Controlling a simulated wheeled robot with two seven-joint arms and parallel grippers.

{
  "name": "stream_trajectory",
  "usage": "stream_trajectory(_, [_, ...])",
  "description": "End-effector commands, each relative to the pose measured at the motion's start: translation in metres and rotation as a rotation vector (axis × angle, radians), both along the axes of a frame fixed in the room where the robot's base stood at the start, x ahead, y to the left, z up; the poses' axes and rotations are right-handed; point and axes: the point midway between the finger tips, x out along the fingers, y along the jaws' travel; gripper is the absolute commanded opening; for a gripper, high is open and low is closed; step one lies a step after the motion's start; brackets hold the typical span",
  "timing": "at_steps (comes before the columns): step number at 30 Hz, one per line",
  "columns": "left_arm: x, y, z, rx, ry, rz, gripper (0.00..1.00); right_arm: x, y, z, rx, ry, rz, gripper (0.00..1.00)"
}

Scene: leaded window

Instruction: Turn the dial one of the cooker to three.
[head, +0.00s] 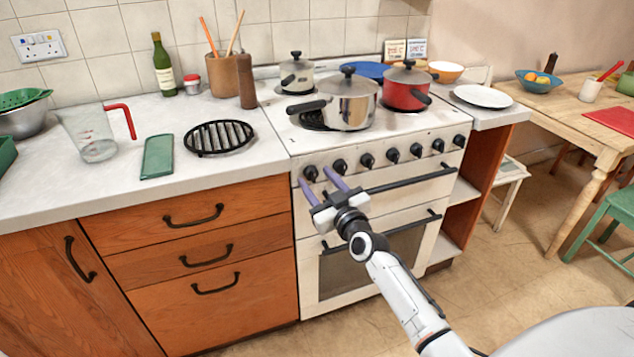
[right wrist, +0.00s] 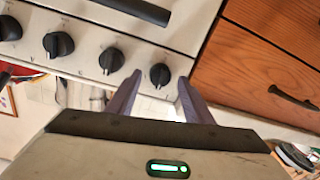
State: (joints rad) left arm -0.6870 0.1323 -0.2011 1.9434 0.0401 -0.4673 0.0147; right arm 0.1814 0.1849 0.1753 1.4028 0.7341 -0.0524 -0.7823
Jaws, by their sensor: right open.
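The cooker (head: 390,205) is white, with a row of several black dials along its front panel. Dial one (head: 310,173) is the leftmost in the head view; it shows as the rightmost dial (right wrist: 160,76) in the inverted right wrist view. My right gripper (head: 317,177) is open, its purple fingers pointing at the panel near dial one. In the right wrist view, dial one appears between the two fingertips (right wrist: 159,84), just beyond them. I cannot tell whether they touch it. The number dial one points to is too small to read. My left gripper is out of view.
A black oven handle (head: 411,179) runs below the dials. A steel pot (head: 347,102) and a red pot (head: 405,88) stand on the hob. Wooden drawers (head: 205,220) adjoin the cooker on the left. The floor to the right is mostly clear before the table.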

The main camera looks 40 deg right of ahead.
Motion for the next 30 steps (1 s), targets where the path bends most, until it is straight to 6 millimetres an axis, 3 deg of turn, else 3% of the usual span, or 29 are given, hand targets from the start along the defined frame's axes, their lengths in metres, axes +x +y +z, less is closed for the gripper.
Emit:
stream_trajectory(10, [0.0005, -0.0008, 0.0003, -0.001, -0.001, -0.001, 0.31, 0.0055, -0.0008, 0.0000, -0.001, 0.001, 0.001, 0.47])
stream_trajectory(18, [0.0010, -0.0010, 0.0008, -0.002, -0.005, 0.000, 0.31, 0.0053, -0.0006, -0.0002, -0.001, 0.001, 0.001, 0.06])
stream_trajectory(30, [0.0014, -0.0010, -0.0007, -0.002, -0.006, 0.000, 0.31, 0.0051, -0.0005, -0.0011, 0.080, -0.018, 0.002, 0.06])
